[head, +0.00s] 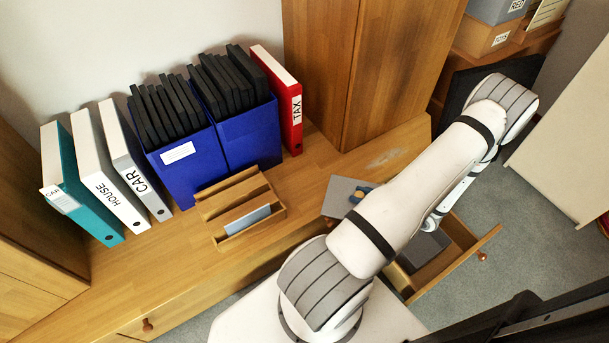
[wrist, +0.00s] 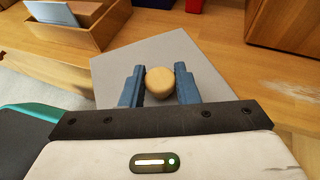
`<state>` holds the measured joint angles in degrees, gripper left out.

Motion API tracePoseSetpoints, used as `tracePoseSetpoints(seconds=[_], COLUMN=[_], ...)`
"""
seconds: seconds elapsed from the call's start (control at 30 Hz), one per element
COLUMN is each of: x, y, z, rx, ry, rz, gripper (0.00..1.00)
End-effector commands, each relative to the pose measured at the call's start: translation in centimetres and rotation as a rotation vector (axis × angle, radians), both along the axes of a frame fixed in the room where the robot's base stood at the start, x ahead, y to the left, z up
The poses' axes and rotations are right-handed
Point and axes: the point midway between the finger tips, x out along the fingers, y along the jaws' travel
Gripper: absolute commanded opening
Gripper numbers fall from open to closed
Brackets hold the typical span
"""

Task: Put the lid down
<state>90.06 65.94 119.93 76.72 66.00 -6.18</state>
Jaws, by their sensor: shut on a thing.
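The lid is a flat grey square panel (wrist: 125,62) with a round wooden knob (wrist: 160,82). My gripper (wrist: 160,85) has its two blue fingers shut on the knob, one on each side. In the head view the lid (head: 340,194) shows just beyond my arm, over the front part of the wooden worktop, with my gripper (head: 361,193) at its right side. My arm hides part of the lid there. I cannot tell whether the lid touches the worktop or hangs a little above it.
An open drawer (head: 458,262) with a grey thing (head: 424,250) inside lies below right, partly behind my arm. A wooden letter holder (head: 240,208) stands left of the lid. Blue file boxes (head: 250,135), binders and a tall cabinet (head: 375,70) stand behind. Worktop right of the lid is bare.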

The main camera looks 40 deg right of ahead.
Motion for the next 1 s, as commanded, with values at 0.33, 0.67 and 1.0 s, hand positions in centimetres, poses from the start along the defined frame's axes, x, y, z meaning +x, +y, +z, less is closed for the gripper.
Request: tracePoseSetpoints(seconds=[0.33, 0.67, 1.0], x=[9.3, 17.1, 18.4], y=[-0.9, -1.8, -2.0], z=[-0.2, -0.1, -3.1], rx=[-0.003, -0.004, 0.001], ry=[-0.002, -0.002, -0.001], rz=[0.011, 0.01, 0.006], gripper=[0.04, 0.04, 0.04])
